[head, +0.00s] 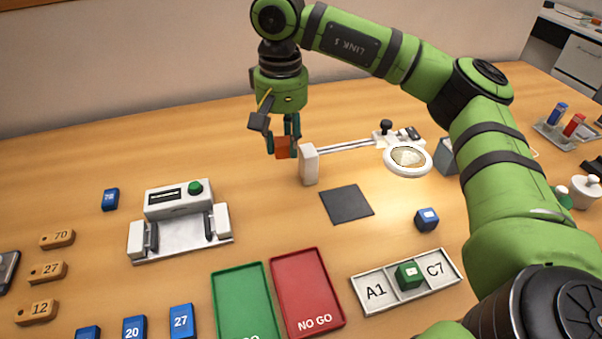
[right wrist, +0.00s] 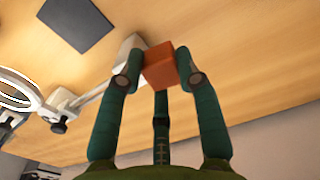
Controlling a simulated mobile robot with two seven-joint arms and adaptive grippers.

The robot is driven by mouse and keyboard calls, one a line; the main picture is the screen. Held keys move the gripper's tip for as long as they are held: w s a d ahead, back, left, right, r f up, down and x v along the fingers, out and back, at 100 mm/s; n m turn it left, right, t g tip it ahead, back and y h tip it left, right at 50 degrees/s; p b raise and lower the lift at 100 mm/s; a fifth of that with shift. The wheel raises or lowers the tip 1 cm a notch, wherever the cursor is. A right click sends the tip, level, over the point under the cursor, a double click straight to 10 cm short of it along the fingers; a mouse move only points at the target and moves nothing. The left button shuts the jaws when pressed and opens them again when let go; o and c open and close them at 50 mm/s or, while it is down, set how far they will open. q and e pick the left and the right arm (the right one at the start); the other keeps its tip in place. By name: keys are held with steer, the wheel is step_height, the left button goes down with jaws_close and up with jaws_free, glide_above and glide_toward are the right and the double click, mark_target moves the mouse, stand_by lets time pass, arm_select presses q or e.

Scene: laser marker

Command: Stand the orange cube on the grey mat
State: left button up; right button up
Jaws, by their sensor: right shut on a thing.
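The orange cube (head: 282,147) is held in the fingers of my right gripper (head: 284,140), above the table and left of the white upright block of the slide device. In the right wrist view the orange cube (right wrist: 160,66) sits between the fingertips of my right gripper (right wrist: 158,75). The grey mat (head: 346,204) lies flat and bare on the table, to the right of and nearer than the cube. The grey mat (right wrist: 78,22) also shows at the top left of the right wrist view. My left gripper is not in view.
The white upright block (head: 309,165) and its rail stand close beside the cube. A round magnifier (head: 408,160) is to the right. A blue cube (head: 427,219) lies right of the mat. Red (head: 337,295) and green (head: 217,290) trays and a white clamp device (head: 180,215) are nearer.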

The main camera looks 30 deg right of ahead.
mark_target(287, 157)
steer(key=f, duration=0.4)
steer(key=shift+s+d+f, duration=0.15)
steer(key=shift+s+d, duration=0.05)
steer(key=shift+o, duration=0.4)
steer(key=shift+f+p, duration=0.35)
steer(key=shift+f, duration=1.75)
steer(key=shift+a+f, duration=0.1)
steer(key=shift+f, duration=0.15)
steer(key=o, duration=0.8)
steer(key=shift+r, duration=0.1)
steer(key=shift+r, duration=0.1)
